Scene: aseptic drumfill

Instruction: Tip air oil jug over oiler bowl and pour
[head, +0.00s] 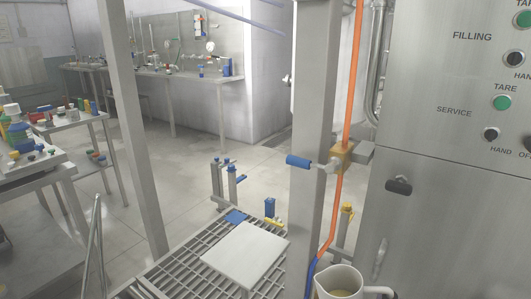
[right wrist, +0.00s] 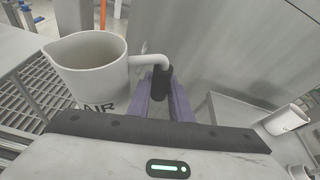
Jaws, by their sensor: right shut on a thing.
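The white air oil jug (head: 340,283) shows at the bottom edge of the head view, mouth up, with a yellowish tint inside; its lower part is cut off. In the right wrist view the jug (right wrist: 92,68) is at the upper left, close to upright, with the letters AIR partly visible on its side. My right gripper (right wrist: 160,95) is shut on the jug's handle, at a dark grip. The gripper itself is not visible in the head view. I cannot pick out the oiler bowl for certain. My left gripper is in neither view.
A steel post (head: 312,120) stands just behind the jug, carrying a blue-handled valve (head: 300,162) and an orange hose (head: 350,90). The control cabinet (head: 450,200) fills the right. A grated conveyor with a plate (head: 240,258) lies left. A white cylindrical cup (right wrist: 286,120) is at the wrist view's right.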

